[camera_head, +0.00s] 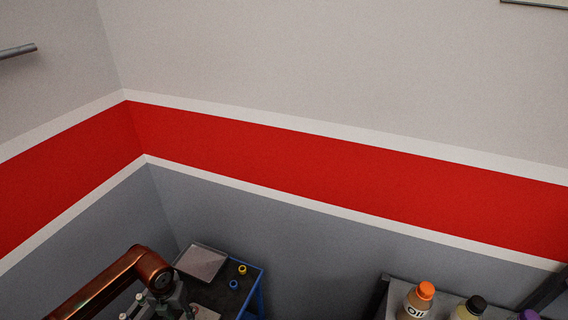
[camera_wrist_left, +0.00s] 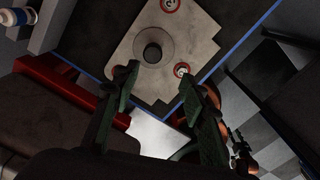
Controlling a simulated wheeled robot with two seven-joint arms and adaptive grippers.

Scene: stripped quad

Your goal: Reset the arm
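My left arm is copper-coloured and comes in from the lower left in the head view. My left gripper (camera_wrist_left: 159,79) shows in the left wrist view with two green fingers spread apart and nothing between them. Beyond the fingertips lies a pale notched plate (camera_wrist_left: 192,45) with a round disc, a dark knob and red-ringed markings. In the head view the gripper is cut off by the bottom edge, beside the blue-edged table (camera_head: 255,276). My right arm and gripper are in neither view.
A grey tray (camera_head: 203,262), a small yellow ring (camera_head: 242,269) and a small blue ring (camera_head: 234,285) sit on the table. Bottles with orange (camera_head: 426,290), black (camera_head: 476,304) and purple caps stand on a rack at the lower right. Walls form a corner behind.

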